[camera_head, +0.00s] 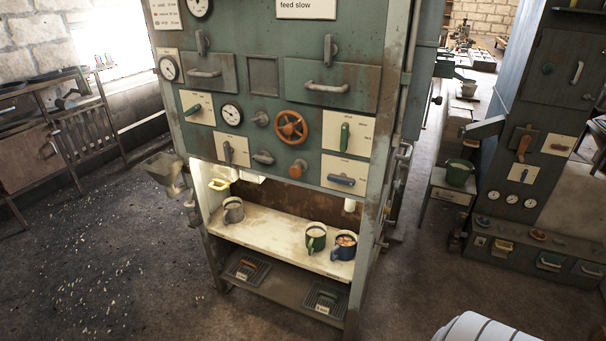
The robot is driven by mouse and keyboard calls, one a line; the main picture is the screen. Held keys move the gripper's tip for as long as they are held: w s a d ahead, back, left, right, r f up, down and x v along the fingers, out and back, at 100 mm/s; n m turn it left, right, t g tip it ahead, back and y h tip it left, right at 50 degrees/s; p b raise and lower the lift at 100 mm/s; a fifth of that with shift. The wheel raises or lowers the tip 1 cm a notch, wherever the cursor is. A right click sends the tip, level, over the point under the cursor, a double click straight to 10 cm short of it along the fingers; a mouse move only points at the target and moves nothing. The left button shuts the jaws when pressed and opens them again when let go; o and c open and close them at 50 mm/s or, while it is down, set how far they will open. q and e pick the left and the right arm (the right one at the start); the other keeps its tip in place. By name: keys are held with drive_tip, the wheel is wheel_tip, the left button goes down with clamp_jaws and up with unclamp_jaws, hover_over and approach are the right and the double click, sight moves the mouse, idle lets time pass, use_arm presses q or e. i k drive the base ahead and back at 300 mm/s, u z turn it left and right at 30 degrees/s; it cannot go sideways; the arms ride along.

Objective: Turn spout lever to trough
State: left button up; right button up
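Neither of my grippers is in view. A tall green machine cabinet (300,110) stands in the middle and carries several levers on pale label plates. A grey lever (228,152) and a green lever (345,136) stand roughly upright. A blue lever (340,181) lies nearly flat at the lower right. The labels are too small to read, so I cannot tell which is the spout lever. A grey spout-like hopper (163,168) juts from the cabinet's left side. I cannot make out a trough for certain.
Below the panel, a pale shelf (275,238) holds a grey mug (233,210), a green mug (315,238) and a blue mug (344,245). A second machine (525,130) with an orange lever (523,147) stands right. A green bucket (459,173) sits beside it.

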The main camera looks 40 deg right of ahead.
sight(342, 179)
drive_tip(key=i, duration=0.9)
drive_tip(key=z, duration=0.15)
